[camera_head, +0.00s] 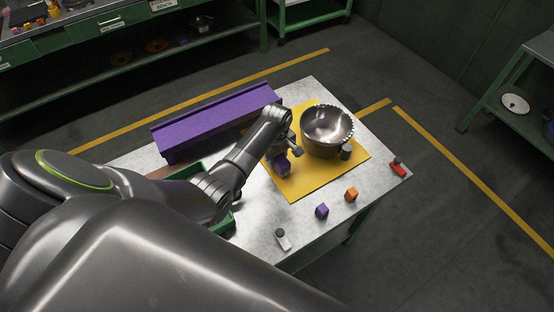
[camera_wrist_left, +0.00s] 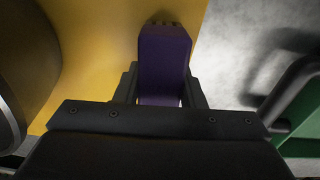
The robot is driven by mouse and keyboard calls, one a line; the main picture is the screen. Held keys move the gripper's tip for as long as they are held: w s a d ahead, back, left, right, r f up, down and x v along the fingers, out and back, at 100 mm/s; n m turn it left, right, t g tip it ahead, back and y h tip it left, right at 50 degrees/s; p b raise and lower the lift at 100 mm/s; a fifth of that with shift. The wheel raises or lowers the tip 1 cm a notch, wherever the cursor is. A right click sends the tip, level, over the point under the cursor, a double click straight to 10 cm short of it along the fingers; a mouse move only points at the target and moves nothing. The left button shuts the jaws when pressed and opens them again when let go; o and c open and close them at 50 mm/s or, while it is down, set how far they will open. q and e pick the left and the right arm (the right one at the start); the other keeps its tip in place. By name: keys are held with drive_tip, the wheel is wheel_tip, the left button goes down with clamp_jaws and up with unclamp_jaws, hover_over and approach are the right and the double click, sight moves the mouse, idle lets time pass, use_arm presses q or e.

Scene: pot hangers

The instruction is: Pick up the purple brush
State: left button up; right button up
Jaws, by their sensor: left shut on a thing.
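The purple brush (camera_head: 283,168) is at the left part of the yellow mat, below my left gripper (camera_head: 281,156). In the left wrist view the purple brush (camera_wrist_left: 163,55) sits between the two dark fingers of my left gripper (camera_wrist_left: 163,90), which is shut on it. Its lower end is hidden by the gripper. I cannot tell whether it touches the mat. My right gripper is not in view.
A metal pot (camera_head: 327,130) stands on the yellow mat (camera_head: 308,187), right of the gripper. A purple cube (camera_head: 322,211), orange cube (camera_head: 351,194) and red item (camera_head: 398,168) lie near the front edge.

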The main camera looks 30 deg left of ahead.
use_arm(q)
drive_tip(key=shift+r, duration=0.1)
wheel_tip(320, 180, up, 10)
drive_tip(key=shift+f+b, duration=0.1)
drive_tip(key=shift+b, duration=0.4)
drive_tip(key=o, duration=0.4)
drive_tip(key=c, duration=0.5)
